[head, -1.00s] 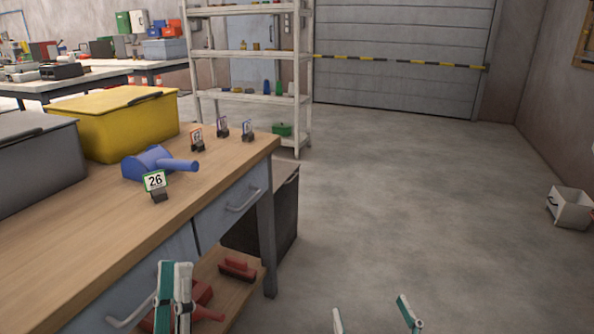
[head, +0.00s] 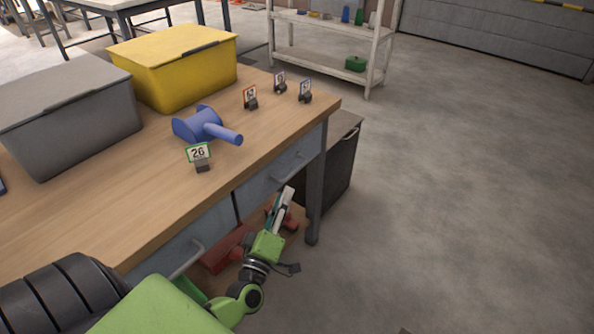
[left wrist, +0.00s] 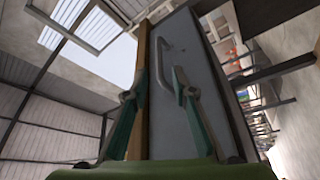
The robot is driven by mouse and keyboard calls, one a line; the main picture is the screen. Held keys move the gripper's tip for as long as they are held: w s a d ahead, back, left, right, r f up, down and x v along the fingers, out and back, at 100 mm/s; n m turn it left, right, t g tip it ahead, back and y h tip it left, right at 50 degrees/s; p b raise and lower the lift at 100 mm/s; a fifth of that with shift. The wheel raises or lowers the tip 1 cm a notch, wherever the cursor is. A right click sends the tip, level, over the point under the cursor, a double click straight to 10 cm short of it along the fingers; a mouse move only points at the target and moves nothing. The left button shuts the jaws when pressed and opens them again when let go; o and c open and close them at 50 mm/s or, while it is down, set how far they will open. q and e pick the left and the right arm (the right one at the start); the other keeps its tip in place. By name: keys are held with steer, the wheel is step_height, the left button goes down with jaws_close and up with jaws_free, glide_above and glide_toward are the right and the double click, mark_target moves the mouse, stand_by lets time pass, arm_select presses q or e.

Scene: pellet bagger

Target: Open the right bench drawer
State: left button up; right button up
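The right bench drawer (head: 257,190) has a blue-grey front with a bar handle (head: 287,169), under the wooden bench top. It looks shut. My left gripper (head: 281,203) is just below and in front of this handle in the head view. In the left wrist view the two fingers of my left gripper (left wrist: 158,88) are spread with nothing between them, facing the drawer front (left wrist: 205,110). My right gripper is not in view.
The bench top (head: 150,185) carries a grey bin (head: 80,125), a yellow bin (head: 175,75), a blue scoop (head: 205,126) and small number signs. The left drawer (head: 200,235) is beside the right one. Red things lie on the lower shelf. Floor (head: 450,200) to the right is clear.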

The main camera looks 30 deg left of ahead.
mark_target(294, 171)
arm_select(q)
steer(key=x, duration=0.8)
steer(key=shift+w+a+r, duration=0.1)
steer(key=shift+w+a, duration=0.05)
steer(key=shift+w, duration=0.3)
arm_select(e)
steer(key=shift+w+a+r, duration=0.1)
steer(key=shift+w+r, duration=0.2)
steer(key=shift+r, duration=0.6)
arm_select(q)
jaws_close()
